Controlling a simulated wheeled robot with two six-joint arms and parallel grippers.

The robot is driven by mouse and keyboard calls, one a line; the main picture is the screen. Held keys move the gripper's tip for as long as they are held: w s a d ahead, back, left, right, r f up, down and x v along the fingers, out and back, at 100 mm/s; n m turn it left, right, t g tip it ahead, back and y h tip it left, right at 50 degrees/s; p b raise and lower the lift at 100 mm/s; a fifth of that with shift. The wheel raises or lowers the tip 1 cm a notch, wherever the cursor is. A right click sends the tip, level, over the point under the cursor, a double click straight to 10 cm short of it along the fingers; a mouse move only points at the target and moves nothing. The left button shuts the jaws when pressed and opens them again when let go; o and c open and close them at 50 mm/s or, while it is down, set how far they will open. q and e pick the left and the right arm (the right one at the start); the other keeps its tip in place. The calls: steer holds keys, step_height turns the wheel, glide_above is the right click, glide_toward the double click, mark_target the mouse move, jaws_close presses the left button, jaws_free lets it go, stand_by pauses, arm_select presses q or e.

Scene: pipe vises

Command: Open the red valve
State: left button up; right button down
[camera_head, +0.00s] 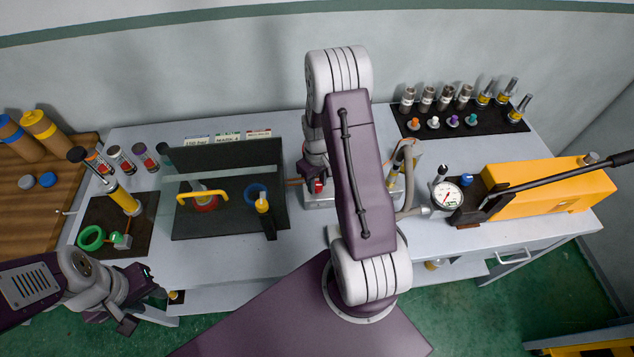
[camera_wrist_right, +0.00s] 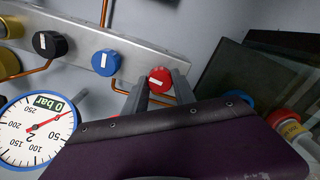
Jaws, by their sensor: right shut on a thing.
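The red valve (camera_wrist_right: 160,80) is a round knob with a white mark on its face, mounted on a grey metal block (camera_wrist_right: 135,50). In the right wrist view my right gripper (camera_wrist_right: 160,88) has one finger on each side of the knob and is shut on it. In the head view my right arm reaches over the table and hides most of the block; the red knob (camera_head: 318,186) shows at the tip of my right gripper (camera_head: 317,180). My left gripper (camera_head: 143,302) is open and empty, off the table's front left corner.
A blue knob (camera_wrist_right: 106,62) and a black knob (camera_wrist_right: 48,44) sit on the same block. A round gauge (camera_wrist_right: 38,130) reads "0 bar". A clear-shielded vise station (camera_head: 225,190) stands left of my right arm. A yellow pump (camera_head: 550,188) with a long lever stands right.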

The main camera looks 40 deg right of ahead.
mark_target(317, 185)
steer(key=c, duration=1.1)
jaws_free()
steer(key=shift+w+r, duration=0.1)
steer(key=shift+o, duration=0.4)
step_height(317, 185, up, 9)
steer(key=b, duration=0.1)
